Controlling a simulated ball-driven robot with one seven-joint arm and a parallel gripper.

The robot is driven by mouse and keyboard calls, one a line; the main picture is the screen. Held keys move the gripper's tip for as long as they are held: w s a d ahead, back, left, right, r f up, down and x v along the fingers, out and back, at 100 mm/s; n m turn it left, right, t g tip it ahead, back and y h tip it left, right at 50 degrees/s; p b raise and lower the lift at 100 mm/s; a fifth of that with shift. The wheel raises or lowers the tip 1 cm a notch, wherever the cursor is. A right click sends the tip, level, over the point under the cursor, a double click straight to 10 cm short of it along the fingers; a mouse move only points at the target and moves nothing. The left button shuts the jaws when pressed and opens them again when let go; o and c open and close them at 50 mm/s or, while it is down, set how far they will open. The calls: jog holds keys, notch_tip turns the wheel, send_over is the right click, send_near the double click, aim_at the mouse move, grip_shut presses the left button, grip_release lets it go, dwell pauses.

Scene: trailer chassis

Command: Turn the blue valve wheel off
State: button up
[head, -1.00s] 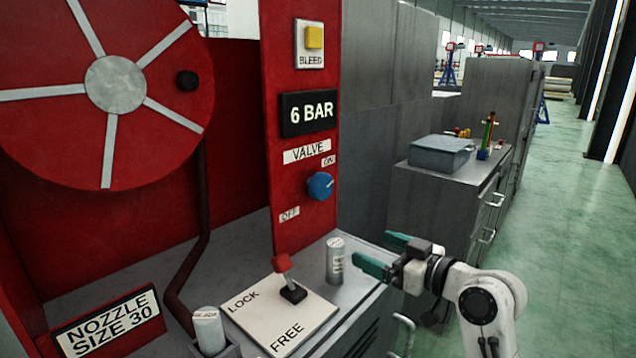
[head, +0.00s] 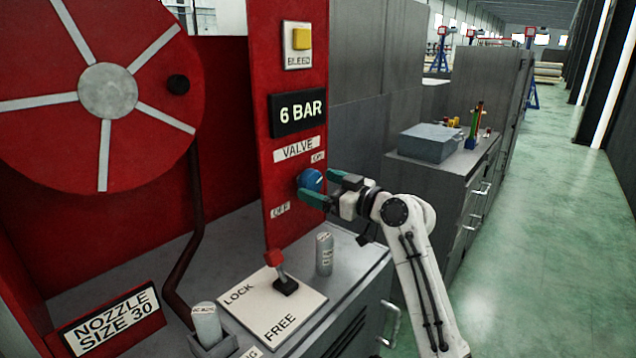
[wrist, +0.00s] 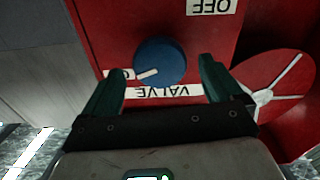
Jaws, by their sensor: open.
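The blue valve wheel (head: 309,180) is on the red panel, under the VALVE label (head: 297,149), with an ON label above right and an OFF label (head: 281,210) below left. My gripper (head: 318,188) is open, its green fingers reaching toward the panel at the wheel. In the wrist view the wheel (wrist: 160,62) shows beyond and between the fingertips of my gripper (wrist: 206,74), with its white pointer directed at the partly hidden ON label (wrist: 119,74). The OFF label (wrist: 211,6) is at the top there. Contact with the wheel cannot be told.
A red-knobbed lever (head: 275,262) stands on the LOCK/FREE plate below. A grey cylinder (head: 324,254) stands on the bench near the panel. A yellow BLEED button (head: 301,39) and a 6 BAR display (head: 298,113) are above. A red reel (head: 60,130) is at left.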

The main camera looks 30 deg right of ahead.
jog(key=shift+x, duration=0.8)
jog(key=c, duration=1)
jog(key=shift+c, duration=0.2)
